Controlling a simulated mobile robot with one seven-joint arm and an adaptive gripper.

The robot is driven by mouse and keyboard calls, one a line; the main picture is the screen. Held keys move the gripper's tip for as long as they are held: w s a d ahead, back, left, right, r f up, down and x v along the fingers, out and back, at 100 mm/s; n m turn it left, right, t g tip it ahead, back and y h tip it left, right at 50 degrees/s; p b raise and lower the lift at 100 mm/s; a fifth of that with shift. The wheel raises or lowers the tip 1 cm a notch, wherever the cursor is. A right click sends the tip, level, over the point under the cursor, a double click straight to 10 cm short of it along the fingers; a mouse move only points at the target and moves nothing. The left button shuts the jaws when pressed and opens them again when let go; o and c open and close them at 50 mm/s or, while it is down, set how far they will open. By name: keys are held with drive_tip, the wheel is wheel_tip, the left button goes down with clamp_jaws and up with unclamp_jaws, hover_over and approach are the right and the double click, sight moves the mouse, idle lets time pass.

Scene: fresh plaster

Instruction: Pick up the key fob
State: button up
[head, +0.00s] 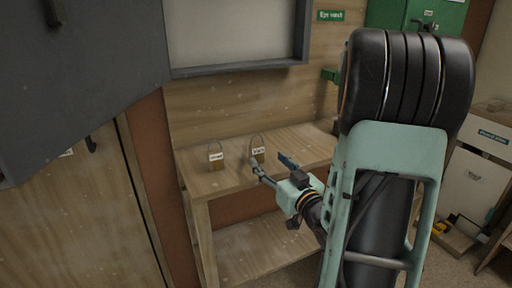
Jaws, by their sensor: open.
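Two small brown tag-like items with wire-like loops and white labels stand on a wooden shelf unit (225,182). One tag (216,157) is at the left, the other (257,152) is to its right. Either could be the key fob; the label text is too small to read surely. My gripper (271,163) is open, its fingers spread, above the shelf top. One fingertip is just below the right tag in the picture; whether it touches cannot be told. Nothing shows between the fingers.
A dark grey cabinet door (80,70) hangs at the upper left, near the shelf. A framed panel (240,35) is on the wall behind. A green cabinet (400,15) is at the upper right. The shelf unit's lower shelf (250,250) looks empty.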

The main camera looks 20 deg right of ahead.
sight(258, 150)
drive_tip(key=shift+w+r+p, duration=0.1)
drive_tip(key=shift+w+p, duration=0.2)
drive_tip(key=shift+p, duration=0.05)
drive_tip(key=w, duration=0.2)
drive_tip(key=shift+w+a+f+b, duration=0.1)
drive_tip(key=shift+w+f+b, duration=0.1)
drive_tip(key=shift+w+b, duration=0.2)
drive_tip(key=w, duration=0.5)
drive_tip(key=shift+w+a+r, duration=0.1)
drive_tip(key=shift+r, duration=0.1)
drive_tip(key=c, duration=1.3)
